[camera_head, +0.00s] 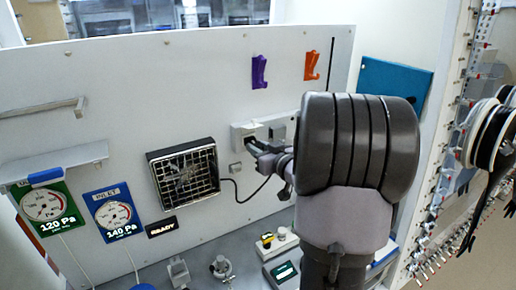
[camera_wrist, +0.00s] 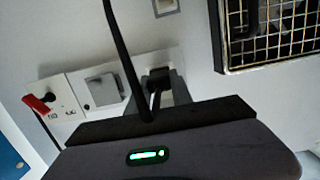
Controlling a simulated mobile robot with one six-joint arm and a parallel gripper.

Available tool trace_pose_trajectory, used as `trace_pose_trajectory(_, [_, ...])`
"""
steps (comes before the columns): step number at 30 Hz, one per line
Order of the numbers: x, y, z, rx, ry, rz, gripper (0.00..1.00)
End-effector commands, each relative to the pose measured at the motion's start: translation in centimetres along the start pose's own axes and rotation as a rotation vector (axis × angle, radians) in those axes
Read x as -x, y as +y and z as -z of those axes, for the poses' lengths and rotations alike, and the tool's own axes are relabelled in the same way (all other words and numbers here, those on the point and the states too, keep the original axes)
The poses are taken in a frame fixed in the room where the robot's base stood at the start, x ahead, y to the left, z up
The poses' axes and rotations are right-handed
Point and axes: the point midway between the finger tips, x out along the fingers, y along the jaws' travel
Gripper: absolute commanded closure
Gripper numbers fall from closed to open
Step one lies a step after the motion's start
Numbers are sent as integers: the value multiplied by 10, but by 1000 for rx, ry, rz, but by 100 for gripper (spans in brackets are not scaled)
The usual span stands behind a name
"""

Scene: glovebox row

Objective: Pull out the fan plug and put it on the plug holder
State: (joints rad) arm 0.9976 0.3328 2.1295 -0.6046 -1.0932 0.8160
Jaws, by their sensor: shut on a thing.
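The fan (camera_head: 183,172), a square black unit with a wire grille, is on the white wall panel; part of it shows at the upper right of the wrist view (camera_wrist: 270,30). My gripper (camera_head: 258,147) is at the left part of the white socket box (camera_head: 241,132), shut on the black fan plug (camera_wrist: 158,78). The plug is at the box face; I cannot tell how deep it sits. The black cable (camera_head: 240,199) loops from the fan toward my gripper. A purple hook-shaped holder (camera_head: 259,72) and an orange one (camera_head: 312,65) are higher on the panel; which is the plug holder is unclear.
A grey switch (camera_wrist: 102,90) is beside the plug on the box. A red part (camera_wrist: 38,103) is further left in the wrist view. Gauge signs (camera_head: 112,214) hang at left. Small devices (camera_head: 280,270) stand below. The panel between box and hooks is clear.

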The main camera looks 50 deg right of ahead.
Motion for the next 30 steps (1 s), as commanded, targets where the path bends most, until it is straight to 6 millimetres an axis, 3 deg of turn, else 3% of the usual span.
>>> trace_pose_trajectory(30, [27, 0, -4, 0, 0, 0, 100])
